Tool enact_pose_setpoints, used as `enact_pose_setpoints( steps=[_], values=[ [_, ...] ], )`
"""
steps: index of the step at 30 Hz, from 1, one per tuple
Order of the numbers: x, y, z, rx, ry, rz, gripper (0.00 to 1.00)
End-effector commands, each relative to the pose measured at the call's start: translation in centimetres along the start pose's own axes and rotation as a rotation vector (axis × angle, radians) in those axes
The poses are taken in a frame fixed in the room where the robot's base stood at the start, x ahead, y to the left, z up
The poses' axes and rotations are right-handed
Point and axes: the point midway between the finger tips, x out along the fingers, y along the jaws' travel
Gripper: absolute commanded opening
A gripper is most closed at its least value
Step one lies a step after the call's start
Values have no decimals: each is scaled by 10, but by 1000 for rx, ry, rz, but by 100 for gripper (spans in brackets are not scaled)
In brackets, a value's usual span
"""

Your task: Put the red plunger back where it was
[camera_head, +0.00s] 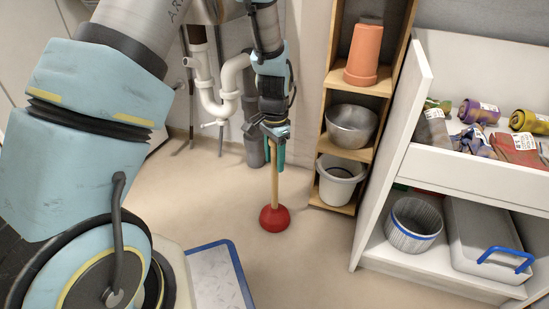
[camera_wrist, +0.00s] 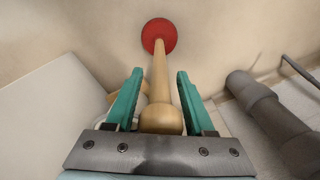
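The red plunger has a red rubber cup (camera_head: 274,218) and a light wooden handle (camera_head: 275,186). It stands upright, with the cup appearing to rest on the beige floor. In the wrist view the cup (camera_wrist: 159,36) is at the top and the handle (camera_wrist: 161,88) runs down to its round knob near the gripper's palm. My gripper (camera_head: 274,156) points down over the handle's upper end. In the wrist view its green fingers (camera_wrist: 160,76) are apart on either side of the handle, with visible gaps. The knob is hidden in the head view.
A wooden shelf holds a terracotta pot (camera_head: 366,52), a metal bowl (camera_head: 350,128) and a white bucket (camera_head: 338,182) just right of the plunger. White and grey pipes (camera_head: 228,100) stand behind. A white cabinet (camera_head: 440,165) is at right. A blue-rimmed tray (camera_head: 220,280) lies in front.

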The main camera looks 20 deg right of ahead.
Motion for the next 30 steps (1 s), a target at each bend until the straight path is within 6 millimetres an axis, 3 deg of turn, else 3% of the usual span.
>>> enact_pose_setpoints(
  steps=[4, 14, 30],
  values=[
    [0, 0, 0, 0, 0, 0, 71],
    [-6, 0, 0, 0, 2, -1, 71],
    [-107, 0, 0, -1, 2, 0, 71]
  ],
)
